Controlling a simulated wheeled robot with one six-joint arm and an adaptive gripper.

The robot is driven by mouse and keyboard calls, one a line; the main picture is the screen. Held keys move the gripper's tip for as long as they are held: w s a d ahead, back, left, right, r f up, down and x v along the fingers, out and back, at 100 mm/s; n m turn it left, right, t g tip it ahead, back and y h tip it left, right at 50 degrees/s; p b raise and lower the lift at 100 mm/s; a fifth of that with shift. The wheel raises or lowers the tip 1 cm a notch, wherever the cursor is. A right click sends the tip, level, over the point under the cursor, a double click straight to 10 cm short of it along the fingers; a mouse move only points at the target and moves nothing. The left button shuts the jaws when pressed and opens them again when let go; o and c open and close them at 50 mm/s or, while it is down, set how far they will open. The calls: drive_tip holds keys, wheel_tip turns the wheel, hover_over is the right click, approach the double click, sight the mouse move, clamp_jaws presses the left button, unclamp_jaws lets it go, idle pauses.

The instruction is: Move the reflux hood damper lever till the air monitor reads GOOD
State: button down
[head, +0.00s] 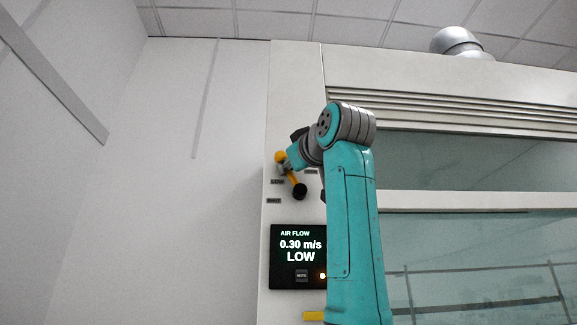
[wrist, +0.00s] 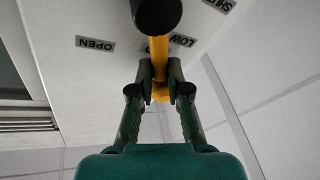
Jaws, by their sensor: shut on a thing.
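The damper lever (head: 292,178) is a yellow bar with a black knob, on the pale front post of the hood. In the head view it slants, with its knob at the lower right. My gripper (wrist: 160,78) is shut on the lever's yellow bar (wrist: 159,52), below the black knob (wrist: 157,14) in the wrist view. In the head view my gripper is small and partly hidden at the lever. The air monitor (head: 298,244) is a black screen below the lever. It reads AIR FLOW 0.30 m/s LOW, and an amber light shows at its lower right.
Label plates OPEN (wrist: 95,44), LOW (wrist: 182,40) and SHUT (head: 273,201) sit around the lever. The hood's glass sash (head: 480,260) is at the right, partly behind my arm. A plain wall (head: 180,180) lies left, with free space before it.

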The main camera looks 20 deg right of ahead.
drive_tip(key=shift+r, duration=0.1)
drive_tip(key=c, duration=1.1)
unclamp_jaws()
drive_tip(key=shift+c, duration=0.2)
drive_tip(key=s+f, duration=0.2)
drive_tip(key=s, duration=0.9)
drive_tip(key=shift+s+f, duration=0.2)
drive_tip(key=shift+s, duration=0.2)
